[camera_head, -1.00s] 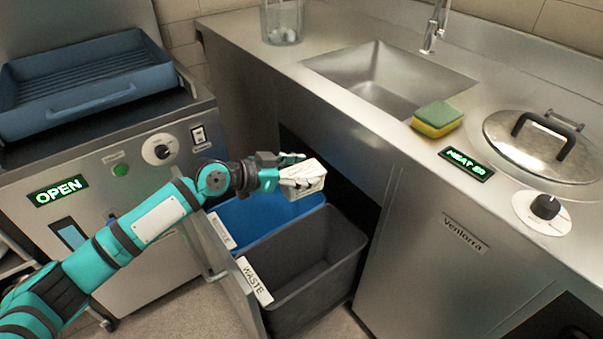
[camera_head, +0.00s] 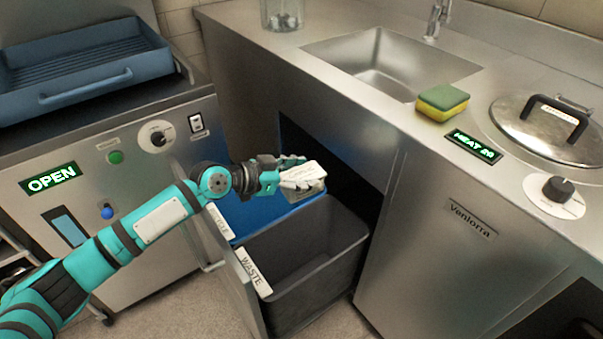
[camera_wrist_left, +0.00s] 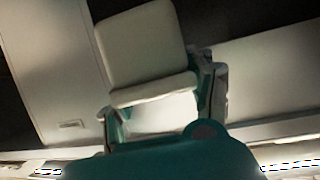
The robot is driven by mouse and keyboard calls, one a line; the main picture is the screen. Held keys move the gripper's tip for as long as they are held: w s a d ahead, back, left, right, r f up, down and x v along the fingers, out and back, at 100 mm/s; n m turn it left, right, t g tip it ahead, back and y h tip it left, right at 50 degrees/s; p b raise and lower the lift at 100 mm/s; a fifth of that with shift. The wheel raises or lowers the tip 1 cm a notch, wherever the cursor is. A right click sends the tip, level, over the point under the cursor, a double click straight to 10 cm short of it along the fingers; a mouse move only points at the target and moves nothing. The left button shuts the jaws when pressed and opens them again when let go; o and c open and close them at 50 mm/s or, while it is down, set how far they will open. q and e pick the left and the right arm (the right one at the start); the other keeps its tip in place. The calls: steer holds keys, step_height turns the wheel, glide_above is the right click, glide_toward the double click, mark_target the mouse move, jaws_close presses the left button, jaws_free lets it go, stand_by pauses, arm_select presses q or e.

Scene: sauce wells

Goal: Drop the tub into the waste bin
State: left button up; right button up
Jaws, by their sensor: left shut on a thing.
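The tub (camera_head: 304,178) is small and whitish, with dark marks on its side. My left gripper (camera_head: 292,180) is shut on it and holds it in the air above the pulled-out bins. In the left wrist view the tub (camera_wrist_left: 142,45) shows pale and plain between the fingers of my left gripper (camera_wrist_left: 160,105). The waste bin (camera_head: 318,268) is dark grey, open at the top and labelled WASTE. The tub appears over the back part of its opening, near the blue bin; its exact height cannot be told. My right gripper is not in view.
A blue bin (camera_head: 248,213) stands behind the waste bin, partly hidden by my arm. The drawer front (camera_head: 238,290) is at the left of the bins. The steel counter (camera_head: 345,110) overhangs behind, with a sink and a sponge (camera_head: 441,102).

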arm_select(q)
steer(key=shift+r, duration=0.1)
steer(key=o, duration=1.5)
steer(key=v, duration=1.2)
steer(key=shift+a, duration=0.1)
